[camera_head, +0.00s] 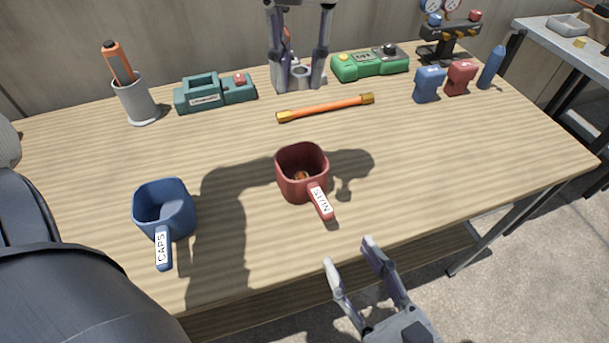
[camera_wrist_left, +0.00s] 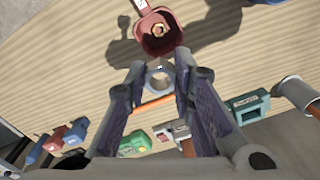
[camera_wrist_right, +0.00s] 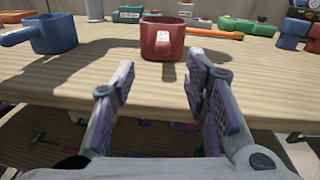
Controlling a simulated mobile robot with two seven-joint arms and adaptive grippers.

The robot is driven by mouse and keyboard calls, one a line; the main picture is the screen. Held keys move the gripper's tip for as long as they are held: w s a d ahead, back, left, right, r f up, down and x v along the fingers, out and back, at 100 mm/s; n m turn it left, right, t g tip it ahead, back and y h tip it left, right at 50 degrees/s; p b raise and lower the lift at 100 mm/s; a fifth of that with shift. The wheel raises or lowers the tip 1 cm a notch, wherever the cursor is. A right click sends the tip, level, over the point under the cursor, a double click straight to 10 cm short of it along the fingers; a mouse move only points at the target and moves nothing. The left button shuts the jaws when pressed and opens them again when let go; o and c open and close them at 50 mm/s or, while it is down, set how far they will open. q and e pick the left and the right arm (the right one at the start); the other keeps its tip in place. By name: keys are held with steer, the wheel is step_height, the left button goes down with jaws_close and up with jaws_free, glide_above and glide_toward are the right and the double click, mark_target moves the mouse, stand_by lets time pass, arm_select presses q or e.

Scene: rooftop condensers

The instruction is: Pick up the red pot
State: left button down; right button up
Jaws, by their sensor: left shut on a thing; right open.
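The red pot (camera_head: 290,180) stands upright on the table, its "NUTS" handle (camera_head: 321,202) pointing to the front right, with a brass-coloured nut inside. It also shows in the left wrist view (camera_wrist_left: 152,44) and in the right wrist view (camera_wrist_right: 150,40). My left gripper (camera_head: 298,82) is at the back of the table, shut on a grey nut (camera_wrist_left: 159,80), apart from the red pot. My right gripper (camera_head: 350,254) is open and empty at the table's front edge, in front of the handle and not touching it.
A blue "CAPS" pot (camera_head: 178,190) stands left of the red pot. An orange rod with brass ends (camera_head: 325,108) lies behind it. A pen cup (camera_head: 137,104), a teal device (camera_head: 215,95) and a green device (camera_head: 370,66) line the back. The table right of the red pot is clear.

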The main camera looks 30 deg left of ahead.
mark_target(312, 183)
steer(key=shift+m+t, duration=0.3)
steer(key=x, duration=1.2)
steer(key=shift+w+r, duration=0.15)
steer(key=shift+r, duration=0.15)
jaws_close()
